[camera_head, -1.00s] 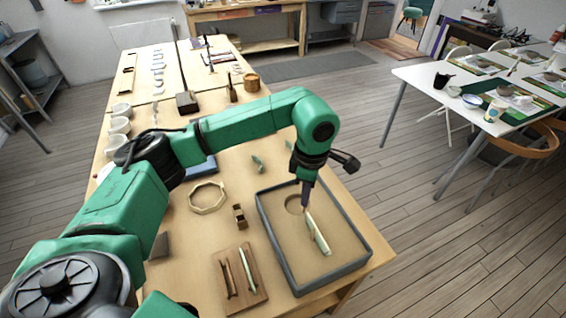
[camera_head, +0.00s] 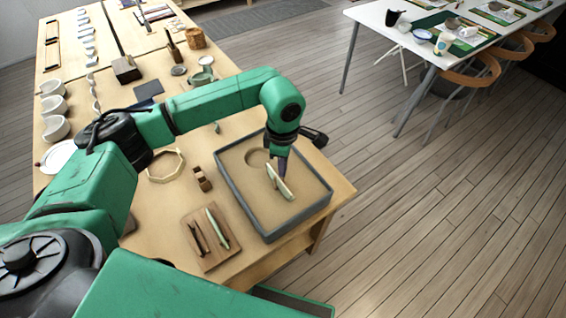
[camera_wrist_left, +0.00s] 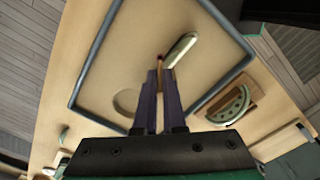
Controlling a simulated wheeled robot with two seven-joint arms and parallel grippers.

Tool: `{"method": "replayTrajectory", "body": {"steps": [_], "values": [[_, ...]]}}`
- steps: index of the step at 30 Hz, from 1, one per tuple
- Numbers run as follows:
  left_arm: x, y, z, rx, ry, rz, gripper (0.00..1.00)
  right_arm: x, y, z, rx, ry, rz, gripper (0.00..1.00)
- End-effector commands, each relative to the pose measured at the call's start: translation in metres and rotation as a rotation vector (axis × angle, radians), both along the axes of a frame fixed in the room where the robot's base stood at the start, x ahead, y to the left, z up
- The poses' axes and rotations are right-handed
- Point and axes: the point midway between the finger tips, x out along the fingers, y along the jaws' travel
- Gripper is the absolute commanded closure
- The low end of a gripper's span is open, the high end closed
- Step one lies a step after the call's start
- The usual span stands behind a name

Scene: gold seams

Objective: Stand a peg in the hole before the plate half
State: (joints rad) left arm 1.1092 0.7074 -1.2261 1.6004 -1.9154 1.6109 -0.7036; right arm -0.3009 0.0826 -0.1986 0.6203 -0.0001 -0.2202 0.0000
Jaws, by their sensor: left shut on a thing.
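The pale plate half (camera_head: 285,190) stands on edge in the sand-coloured bed of a grey-rimmed tray (camera_head: 233,187). In the left wrist view its long thin edge (camera_wrist_left: 181,48) shows just beyond the fingertips. My left gripper (camera_head: 281,172) points down over the tray, right beside the plate half. I cannot tell whether the peg touches the bed. My right gripper is not in view.
A round hollow (camera_head: 257,157) lies in the tray bed behind the plate half. The table edge is close on the right.

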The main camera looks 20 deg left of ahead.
Motion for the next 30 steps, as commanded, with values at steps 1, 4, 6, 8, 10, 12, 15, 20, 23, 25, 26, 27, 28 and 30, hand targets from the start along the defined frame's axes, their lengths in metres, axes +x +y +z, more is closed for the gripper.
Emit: {"method": "replayTrajectory", "body": {"steps": [1,4,6,8,10,12,15,20,23,25,26,27,28,30], "values": [[0.0000,-0.0001,0.0002,0.000,0.000,0.000,1.00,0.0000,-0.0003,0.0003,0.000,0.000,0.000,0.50],[0.0000,0.0000,0.0004,0.000,0.000,0.000,1.00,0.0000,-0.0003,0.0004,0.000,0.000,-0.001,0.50],[-0.0001,0.0000,0.0004,0.000,0.000,0.000,1.00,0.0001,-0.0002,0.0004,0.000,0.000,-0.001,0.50],[-0.0001,0.0000,0.0004,0.000,0.000,0.000,1.00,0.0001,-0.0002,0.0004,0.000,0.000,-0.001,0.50],[-0.0001,0.0000,0.0003,0.000,0.000,0.000,1.00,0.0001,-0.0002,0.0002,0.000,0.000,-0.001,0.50],[0.0000,0.0000,-0.0005,0.000,0.000,0.000,1.00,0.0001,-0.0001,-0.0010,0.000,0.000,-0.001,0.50],[0.0000,0.0001,-0.0022,0.000,0.000,0.000,1.00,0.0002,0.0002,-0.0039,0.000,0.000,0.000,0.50],[0.0000,0.0002,-0.0040,0.000,0.001,0.000,1.00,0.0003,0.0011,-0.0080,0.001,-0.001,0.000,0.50],[-0.0001,0.0002,-0.0036,0.000,0.001,0.000,1.00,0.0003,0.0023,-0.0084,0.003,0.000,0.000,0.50],[-0.0001,0.0002,-0.0031,0.000,0.001,0.000,1.00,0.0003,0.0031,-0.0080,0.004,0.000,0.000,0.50],[-0.0001,0.0002,-0.0030,0.000,0.001,0.000,1.00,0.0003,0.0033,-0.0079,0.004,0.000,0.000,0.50],[-0.0001,0.0002,-0.0030,0.000,0.001,0.000,1.00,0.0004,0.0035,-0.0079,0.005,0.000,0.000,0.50],[-0.0001,0.0002,-0.0030,0.000,0.001,0.000,1.00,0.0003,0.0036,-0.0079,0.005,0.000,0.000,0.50],[0.0000,0.0002,-0.0030,0.000,0.001,0.000,1.00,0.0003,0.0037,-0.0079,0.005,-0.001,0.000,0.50]]}}
